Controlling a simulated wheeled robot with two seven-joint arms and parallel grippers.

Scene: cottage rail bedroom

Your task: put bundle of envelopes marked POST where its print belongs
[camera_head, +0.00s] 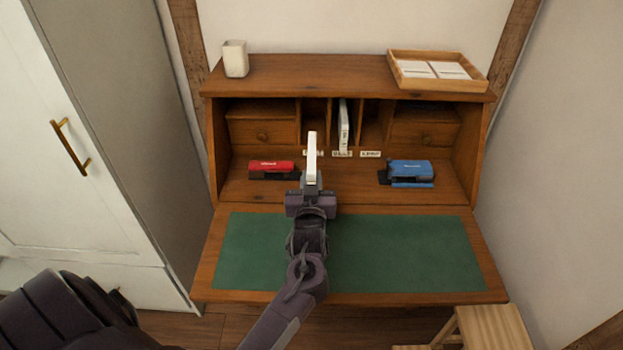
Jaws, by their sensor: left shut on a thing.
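My left gripper (311,186) is shut on a thin white bundle of envelopes (312,158), held upright on edge in front of the desk's pigeonholes. Its print cannot be read from here. Three narrow slots stand in the middle of the desk's back, each with a small label below: a left label (309,153), partly hidden by the bundle, a middle label (342,154) and a right label (370,154). The lettering is too small to read surely. Another white bundle (344,126) stands in the middle slot. My right gripper is not in view.
A red stapler-like object (270,166) lies left of the gripper and a blue one (410,171) lies right. A white cup (235,58) and a wooden tray (471,85) with white cards stand on top. The green writing mat (420,255) is clear.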

